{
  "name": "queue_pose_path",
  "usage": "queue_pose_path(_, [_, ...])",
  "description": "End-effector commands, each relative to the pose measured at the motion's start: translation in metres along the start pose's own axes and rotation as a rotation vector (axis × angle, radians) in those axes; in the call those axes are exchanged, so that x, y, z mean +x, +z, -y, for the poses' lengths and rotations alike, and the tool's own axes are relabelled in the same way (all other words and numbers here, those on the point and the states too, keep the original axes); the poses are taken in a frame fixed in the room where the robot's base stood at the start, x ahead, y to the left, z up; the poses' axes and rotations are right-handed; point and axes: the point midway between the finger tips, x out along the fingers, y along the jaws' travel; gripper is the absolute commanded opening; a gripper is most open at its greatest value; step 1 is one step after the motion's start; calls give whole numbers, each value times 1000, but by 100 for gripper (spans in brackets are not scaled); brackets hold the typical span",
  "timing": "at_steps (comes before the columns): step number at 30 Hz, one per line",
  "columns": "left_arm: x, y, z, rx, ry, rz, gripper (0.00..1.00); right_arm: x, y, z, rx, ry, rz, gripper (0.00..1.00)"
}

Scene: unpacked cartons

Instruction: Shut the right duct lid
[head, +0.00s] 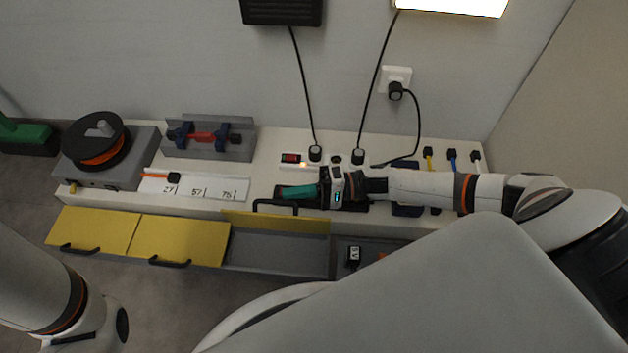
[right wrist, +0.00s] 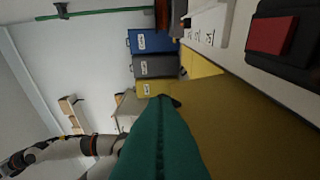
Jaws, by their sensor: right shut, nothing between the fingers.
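The duct runs along the front of the bench. Its open lid (head: 290,223) is a yellow panel that stands raised at the back edge of a grey compartment (head: 275,262), with a black handle (head: 275,203) at its top. My right gripper (head: 300,192), with teal fingers, is shut and empty just above and behind that lid, near the handle. I cannot tell whether it touches. In the right wrist view the teal fingers (right wrist: 160,140) stand before a broad yellow panel (right wrist: 250,125). My left arm shows at the lower left; its gripper is out of view.
Two yellow lids (head: 92,232) (head: 182,241) to the left lie shut. A spool (head: 95,140), a clamp fixture (head: 210,138) and cabled plugs (head: 316,153) stand on the bench.

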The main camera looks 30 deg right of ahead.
Motion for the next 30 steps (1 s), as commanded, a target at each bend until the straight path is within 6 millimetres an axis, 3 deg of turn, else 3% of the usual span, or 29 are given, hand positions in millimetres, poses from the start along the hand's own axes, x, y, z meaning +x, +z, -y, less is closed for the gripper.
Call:
queue_pose_path(5, [-6, 2, 1, 0, 0, 0, 33, 11, 0, 1, 1, 0, 0, 0])
queue_pose_path(16, [-5, 2, 1, 0, -1, 0, 33, 12, 0, -1, -1, -1, 1, 0])
queue_pose_path(30, [12, -5, -2, 0, 0, -1, 33, 14, -10, -4, -72, -18, 1, 0])
